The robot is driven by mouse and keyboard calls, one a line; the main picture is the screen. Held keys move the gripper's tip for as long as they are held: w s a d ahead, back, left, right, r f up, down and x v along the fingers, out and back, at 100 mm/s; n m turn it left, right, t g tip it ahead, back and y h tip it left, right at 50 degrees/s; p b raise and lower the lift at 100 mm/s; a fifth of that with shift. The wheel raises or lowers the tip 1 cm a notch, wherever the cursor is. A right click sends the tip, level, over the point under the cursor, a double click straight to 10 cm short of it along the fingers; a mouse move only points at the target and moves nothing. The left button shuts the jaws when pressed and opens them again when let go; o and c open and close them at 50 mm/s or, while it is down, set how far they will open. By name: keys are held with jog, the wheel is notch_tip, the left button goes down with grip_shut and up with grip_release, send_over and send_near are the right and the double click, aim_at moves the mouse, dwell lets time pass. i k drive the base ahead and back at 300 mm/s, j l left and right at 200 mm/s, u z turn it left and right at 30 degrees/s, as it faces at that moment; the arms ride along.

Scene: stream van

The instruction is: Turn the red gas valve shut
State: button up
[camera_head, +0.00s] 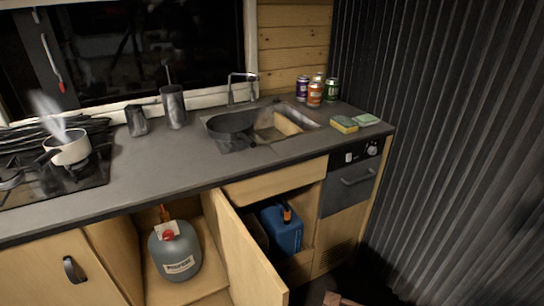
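A grey gas bottle (183,257) with a white label stands upright in the open cupboard under the counter. A small red part, which looks like the gas valve (169,236), sits at its top in front of a pale collar. An orange-red piece (165,214) rises behind the bottle's top; I cannot tell if it is joined to it. The valve is too small to show how far it is turned. My gripper is not in view.
The open cupboard door (248,255) stands out just right of the bottle. A blue canister (282,230) is in the compartment beyond it. A steaming white pot (69,147) sits on the hob. The counter edge overhangs the cupboard.

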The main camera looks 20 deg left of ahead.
aim_at(168, 236)
jog(key=k+u, duration=0.1)
jog(key=u, duration=0.6)
jog(key=i+u, duration=0.1)
jog(key=u, duration=1.15)
